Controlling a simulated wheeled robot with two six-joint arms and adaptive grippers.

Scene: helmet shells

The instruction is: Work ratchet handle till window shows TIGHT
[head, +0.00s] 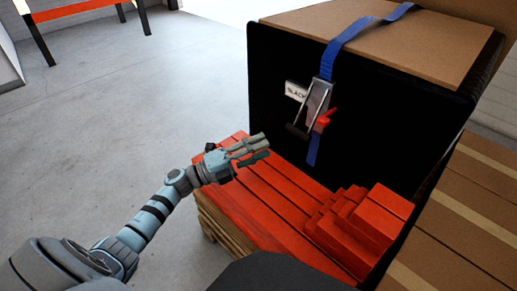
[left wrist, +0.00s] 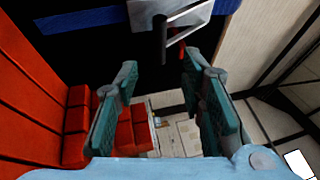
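A metal ratchet (head: 318,98) with a red lever (head: 325,119) hangs on a blue strap (head: 362,33) against the black side of a large box. Its dark handle bar (head: 297,131) sticks out at the lower left. The white label (head: 297,91) beside it appears to read "SLACK", its first letter unclear. My left gripper (head: 266,146) is open and empty, below and left of the handle and apart from it. In the left wrist view the handle bar (left wrist: 160,40) shows beyond the spread fingers (left wrist: 160,68). My right gripper is not in view.
The black box (head: 280,60) with a brown top stands on an orange slatted pallet (head: 262,200). Stacked red-orange blocks (head: 362,215) lie at its front right. Brown taped cartons (head: 465,215) stand at the right. Grey floor (head: 110,110) is free at the left.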

